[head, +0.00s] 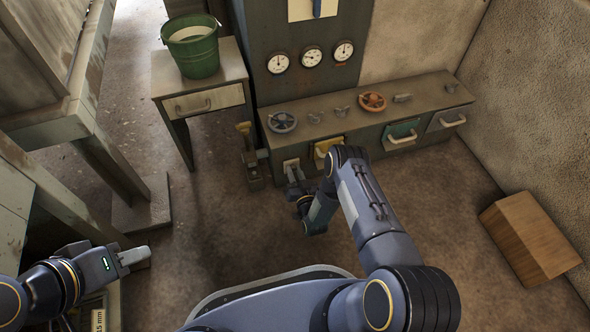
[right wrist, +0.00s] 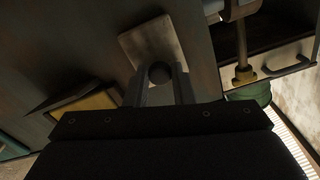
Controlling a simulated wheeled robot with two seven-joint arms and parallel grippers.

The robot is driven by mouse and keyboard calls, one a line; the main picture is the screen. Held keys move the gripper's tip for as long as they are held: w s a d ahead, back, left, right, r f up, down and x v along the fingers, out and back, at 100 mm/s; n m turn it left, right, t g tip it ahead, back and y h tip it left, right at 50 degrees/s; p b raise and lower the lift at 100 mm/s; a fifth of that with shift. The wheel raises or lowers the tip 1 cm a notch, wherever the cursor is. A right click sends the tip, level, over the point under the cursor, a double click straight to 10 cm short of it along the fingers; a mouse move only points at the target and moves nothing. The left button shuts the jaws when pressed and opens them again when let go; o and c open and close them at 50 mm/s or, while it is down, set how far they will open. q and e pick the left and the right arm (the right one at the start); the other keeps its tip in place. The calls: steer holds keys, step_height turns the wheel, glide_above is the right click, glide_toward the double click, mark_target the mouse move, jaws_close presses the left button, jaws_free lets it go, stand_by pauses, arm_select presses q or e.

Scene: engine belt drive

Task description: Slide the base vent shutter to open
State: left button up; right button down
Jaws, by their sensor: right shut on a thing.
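The base vent shutter looks to be the pale plate (right wrist: 152,42) with a round dark knob (right wrist: 160,73), on the low front of the console; its upper edge also shows in the head view (head: 291,163). My right gripper (right wrist: 159,85) is shut on the knob, one finger on each side. In the head view the right gripper (head: 294,180) covers most of the plate. How far the shutter stands open is hidden. My left gripper (head: 138,256) is low at the left, away from the console; its jaw gap cannot be made out.
The console (head: 340,118) carries a dark handwheel (head: 283,122) and an orange handwheel (head: 373,101). A yellow hatch (head: 324,149) is right of the plate, a yellow-handled lever (head: 245,133) left of it. A green bucket (head: 194,50) stands on a side table. A brown box (head: 530,238) lies right.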

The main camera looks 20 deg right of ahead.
steer(key=shift+f, duration=0.2)
steer(key=c, duration=1.2)
jaws_free()
steer(key=shift+c, duration=0.2)
steer(key=shift+s, duration=0.25)
steer(key=s+p, duration=0.3)
steer(key=s, duration=0.4)
steer(key=shift+s+d, duration=0.15)
steer(key=shift+s, duration=0.05)
